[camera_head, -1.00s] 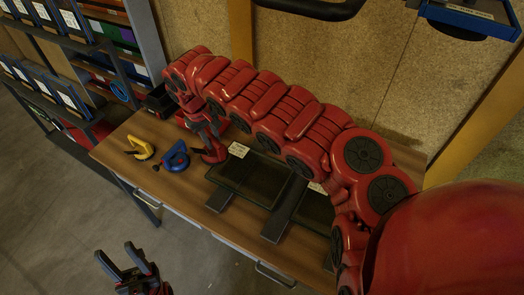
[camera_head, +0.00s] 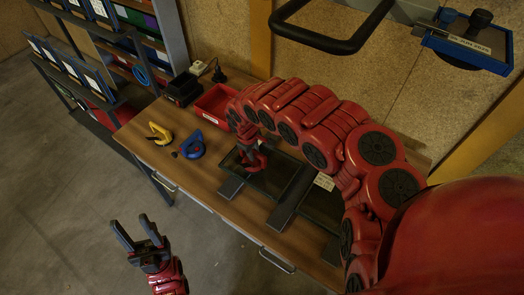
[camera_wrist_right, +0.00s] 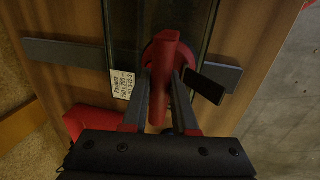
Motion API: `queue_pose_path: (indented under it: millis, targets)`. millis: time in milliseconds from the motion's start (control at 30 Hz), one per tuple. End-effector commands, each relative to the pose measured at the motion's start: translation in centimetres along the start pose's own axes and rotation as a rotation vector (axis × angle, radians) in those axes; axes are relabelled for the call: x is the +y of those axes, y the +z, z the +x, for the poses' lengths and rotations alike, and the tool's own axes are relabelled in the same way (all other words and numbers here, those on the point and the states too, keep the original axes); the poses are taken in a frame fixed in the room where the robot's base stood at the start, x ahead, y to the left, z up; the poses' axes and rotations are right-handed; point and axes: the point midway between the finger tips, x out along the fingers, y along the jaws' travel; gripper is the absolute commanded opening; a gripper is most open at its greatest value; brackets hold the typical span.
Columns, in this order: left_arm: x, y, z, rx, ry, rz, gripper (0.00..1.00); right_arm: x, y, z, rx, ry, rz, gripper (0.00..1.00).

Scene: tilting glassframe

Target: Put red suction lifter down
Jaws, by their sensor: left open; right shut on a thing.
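The red suction lifter (camera_wrist_right: 161,88) is between the fingers of my right gripper (camera_wrist_right: 160,92), which is shut on its handle. In the head view the lifter (camera_head: 257,161) is at the left glass pane (camera_head: 272,183), near its far left part. In the right wrist view its round red base shows against the dark glass (camera_wrist_right: 196,30); I cannot tell whether it touches. My right gripper (camera_head: 248,143) points down at the end of the arched red arm. My left gripper (camera_head: 131,221) is open and empty, in front of the table's left part.
A yellow suction lifter (camera_head: 160,133) and a blue one (camera_head: 192,146) are on the wooden table (camera_head: 211,172), left of the glass. A red bin (camera_head: 212,104) and a black box (camera_head: 183,90) are at the back. Grey bars (camera_head: 288,202) lie by the panes.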

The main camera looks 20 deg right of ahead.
Motion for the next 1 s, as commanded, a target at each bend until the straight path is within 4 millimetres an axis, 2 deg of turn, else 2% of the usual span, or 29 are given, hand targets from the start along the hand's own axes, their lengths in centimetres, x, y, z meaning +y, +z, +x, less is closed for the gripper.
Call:
queue_pose_path:
  millis: [100,367,467,700,1000]
  targets:
    - [-0.1,-0.2,0.9,0.0,0.0,0.0,0.5,2.1,0.3,0.3,0.006,-0.001,0.005,0.0]
    - [-0.1,-0.3,1.5,0.0,0.0,0.0,0.5,4.1,1.0,1.0,0.001,0.001,0.004,0.0]
    - [-0.1,-0.3,2.0,0.0,0.0,0.0,0.5,3.4,0.9,2.0,0.001,-0.006,-0.001,0.0]
    - [-0.1,-0.5,2.9,0.0,0.0,0.0,0.5,3.2,0.8,4.0,0.005,-0.001,0.002,0.0]
    - [-0.1,-0.5,2.9,0.0,0.0,0.0,0.5,3.1,1.0,4.6,0.0,0.001,0.001,0.0]
